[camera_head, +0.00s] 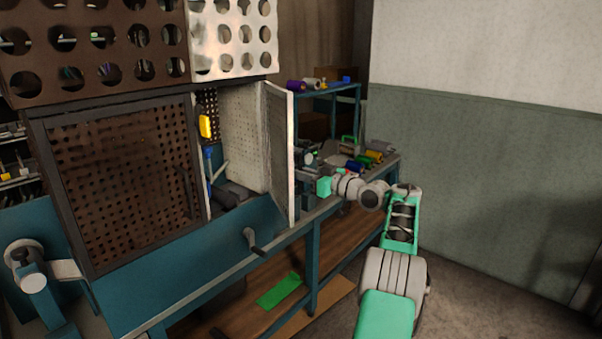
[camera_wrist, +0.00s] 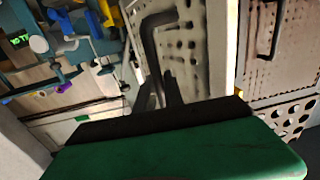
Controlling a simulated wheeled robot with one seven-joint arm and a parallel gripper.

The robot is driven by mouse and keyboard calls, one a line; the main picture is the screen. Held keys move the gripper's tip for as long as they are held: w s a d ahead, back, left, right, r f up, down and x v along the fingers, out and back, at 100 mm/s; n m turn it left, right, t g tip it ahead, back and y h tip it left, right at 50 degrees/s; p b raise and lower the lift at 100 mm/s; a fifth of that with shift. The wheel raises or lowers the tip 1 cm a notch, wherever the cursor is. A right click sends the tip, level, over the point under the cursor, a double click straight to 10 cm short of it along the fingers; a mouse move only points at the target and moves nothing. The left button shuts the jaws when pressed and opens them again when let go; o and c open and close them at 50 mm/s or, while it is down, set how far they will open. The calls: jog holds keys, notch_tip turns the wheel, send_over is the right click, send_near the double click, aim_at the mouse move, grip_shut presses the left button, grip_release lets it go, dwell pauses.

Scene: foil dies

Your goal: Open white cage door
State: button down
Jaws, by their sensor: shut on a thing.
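The white cage door (camera_head: 280,150) is a perforated panel in a pale frame. In the head view it stands swung out from the cage, with the dark interior visible to its left. My gripper (camera_head: 307,177) is at the door's right side, near its outer edge. In the wrist view the door (camera_wrist: 195,45) carries a dark bent bar handle (camera_wrist: 150,40). My gripper's dark fingers (camera_wrist: 163,95) are closed at the lower end of this handle. The handle is hidden in the head view, and the green gripper body covers part of the wrist view.
A brown perforated door (camera_head: 125,180) to the left is closed. A yellow item (camera_head: 206,127) and tools are inside the open cage. The blue bench (camera_head: 190,275) has a crank (camera_head: 254,241) on its front. Spools and small parts (camera_head: 365,158) crowd the bench at right. Floor at right is clear.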

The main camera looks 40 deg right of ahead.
jog(key=c, duration=1.5)
grip_release()
jog(key=shift+a, duration=0.15)
jog(key=shift+o, duration=0.2)
jog(key=b+v, duration=0.1)
jog(key=v, duration=0.7)
jog(key=shift+w, duration=0.15)
jog(key=shift+c, duration=0.3)
